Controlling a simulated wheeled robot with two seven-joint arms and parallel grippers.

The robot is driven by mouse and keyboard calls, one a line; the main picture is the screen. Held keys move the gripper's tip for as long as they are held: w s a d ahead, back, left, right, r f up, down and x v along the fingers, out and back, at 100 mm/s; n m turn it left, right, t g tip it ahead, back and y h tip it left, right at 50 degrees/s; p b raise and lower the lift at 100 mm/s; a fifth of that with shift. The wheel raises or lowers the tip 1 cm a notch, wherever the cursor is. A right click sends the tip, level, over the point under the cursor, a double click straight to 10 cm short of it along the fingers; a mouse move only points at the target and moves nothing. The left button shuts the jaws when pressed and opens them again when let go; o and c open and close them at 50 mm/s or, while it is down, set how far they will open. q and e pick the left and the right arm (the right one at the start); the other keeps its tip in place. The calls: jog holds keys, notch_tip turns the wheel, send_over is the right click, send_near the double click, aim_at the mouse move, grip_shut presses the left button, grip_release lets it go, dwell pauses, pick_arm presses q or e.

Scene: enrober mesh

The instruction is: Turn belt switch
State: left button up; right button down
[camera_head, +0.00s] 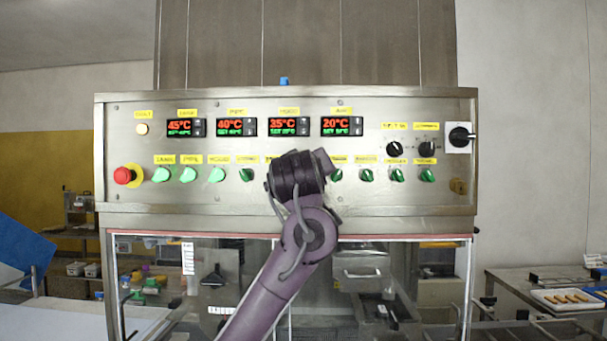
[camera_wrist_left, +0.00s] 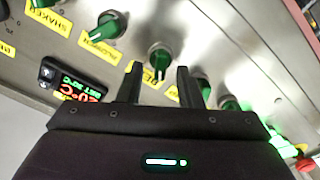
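The control panel (camera_head: 220,151) carries a lower row of green knobs with yellow labels. In the left wrist view a green knob (camera_wrist_left: 160,56) on a dark base sits just beyond my left gripper's fingertips. A yellow label (camera_wrist_left: 150,78) under it, partly hidden, starts with "BE". My left gripper (camera_wrist_left: 158,76) is open, its two dark fingers apart with the knob lying between their tips in the picture; I cannot tell whether they touch it. In the head view my left wrist (camera_head: 297,176) hides this knob and the fingers. My right gripper is not in view.
Neighbouring green knobs (camera_wrist_left: 108,25) and (camera_head: 337,175) lie close on both sides. Above the row are temperature displays (camera_head: 342,126). A red emergency button (camera_head: 123,176) is at far left, a black rotary switch (camera_head: 459,136) at far right. A glass-fronted enclosure (camera_head: 200,285) is below.

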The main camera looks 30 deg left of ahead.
pick_arm(q)
jog(key=b+v, duration=0.3)
jog(key=v, duration=0.5)
jog(key=shift+a, duration=0.15)
